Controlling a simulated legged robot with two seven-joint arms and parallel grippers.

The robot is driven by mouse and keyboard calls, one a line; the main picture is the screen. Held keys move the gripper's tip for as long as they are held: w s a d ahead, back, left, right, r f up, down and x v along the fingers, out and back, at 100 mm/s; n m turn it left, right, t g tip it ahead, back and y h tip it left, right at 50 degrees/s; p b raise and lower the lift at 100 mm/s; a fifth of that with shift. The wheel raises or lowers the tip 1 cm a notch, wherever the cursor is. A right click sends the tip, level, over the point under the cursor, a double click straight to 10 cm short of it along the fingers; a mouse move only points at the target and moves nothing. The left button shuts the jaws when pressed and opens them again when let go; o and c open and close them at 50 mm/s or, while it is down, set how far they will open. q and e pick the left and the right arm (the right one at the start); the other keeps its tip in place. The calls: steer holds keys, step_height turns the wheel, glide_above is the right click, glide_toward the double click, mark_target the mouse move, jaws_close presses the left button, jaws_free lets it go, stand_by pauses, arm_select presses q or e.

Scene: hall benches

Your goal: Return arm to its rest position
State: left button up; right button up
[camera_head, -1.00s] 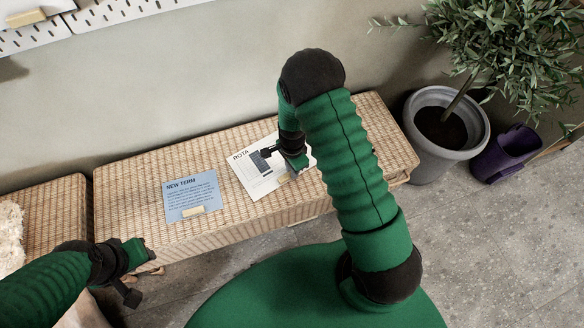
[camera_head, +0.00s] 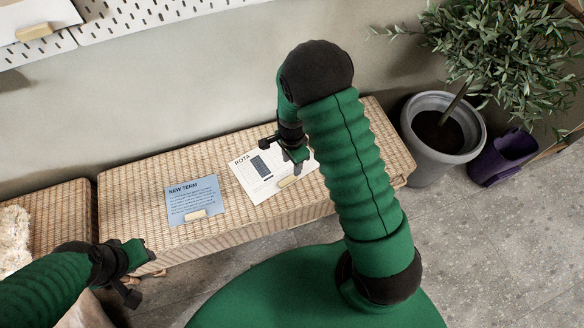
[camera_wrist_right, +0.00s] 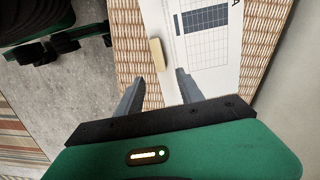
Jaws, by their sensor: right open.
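My right arm reaches over the woven bench (camera_head: 130,190) in the head view. Its gripper (camera_head: 284,160) is above the white ROTA sheet (camera_head: 262,190), apart from it and empty. In the right wrist view the right gripper (camera_wrist_right: 155,92) has its two fingers spread, with the ROTA sheet (camera_wrist_right: 205,75) and a small beige block (camera_wrist_right: 156,54) beyond them. The block also shows on the sheet's lower edge in the head view (camera_head: 289,181). My left gripper (camera_head: 143,270) is at the lower left, in front of the bench; its jaw gap is not clear.
A blue NEW TERM sheet (camera_head: 205,192) with a beige block (camera_head: 196,215) lies on the bench. A grey pot (camera_head: 418,165) with a plant and a purple container (camera_head: 497,160) stand at right. A pegboard (camera_head: 150,12) is on the wall.

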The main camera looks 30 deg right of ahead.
step_height(320, 180, up, 9)
steer(key=p, duration=0.2)
steer(key=s+a+r+n+t, duration=0.3)
steer(key=s+a+r+n, duration=0.55)
steer(key=n, duration=0.85)
steer(key=w+d+r+p+v, duration=0.1)
steer(key=w+p+v, duration=0.2)
steer(key=p+v, duration=1.5)
steer(key=shift+w+d+n, duration=0.15)
steer(key=shift+w+n, duration=0.05)
steer(key=shift+n, duration=0.2)
steer(key=shift+r, duration=0.1)
